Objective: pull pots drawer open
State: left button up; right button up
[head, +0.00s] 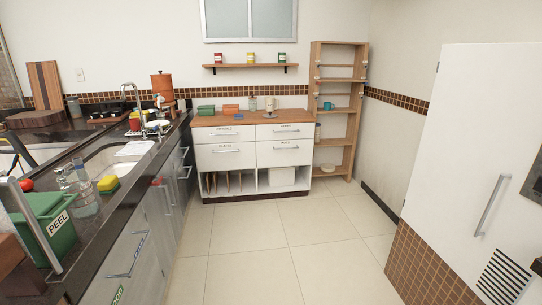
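A white drawer cabinet (250,155) with a wooden top stands against the far wall. It has two upper and two lower drawer fronts, each with a small dark label and a bar handle. The lower right drawer (285,157) seems to be the pots drawer, but its label is too small to read surely. Its handle (286,147) runs across the upper part of the front. All the drawer fronts look flush and shut. Neither of my grippers is clearly in view, and the cabinet is several floor tiles away.
Bare tiled floor (285,240) lies open up to the cabinet. A dark counter (110,205) with a sink and a green bin (45,228) runs along the left. A tall white unit (470,150) stands at the right. A wooden shelf (338,110) stands right of the cabinet.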

aim_at(289, 151)
jog(key=i+u, duration=0.35)
jog(key=i, duration=1.1)
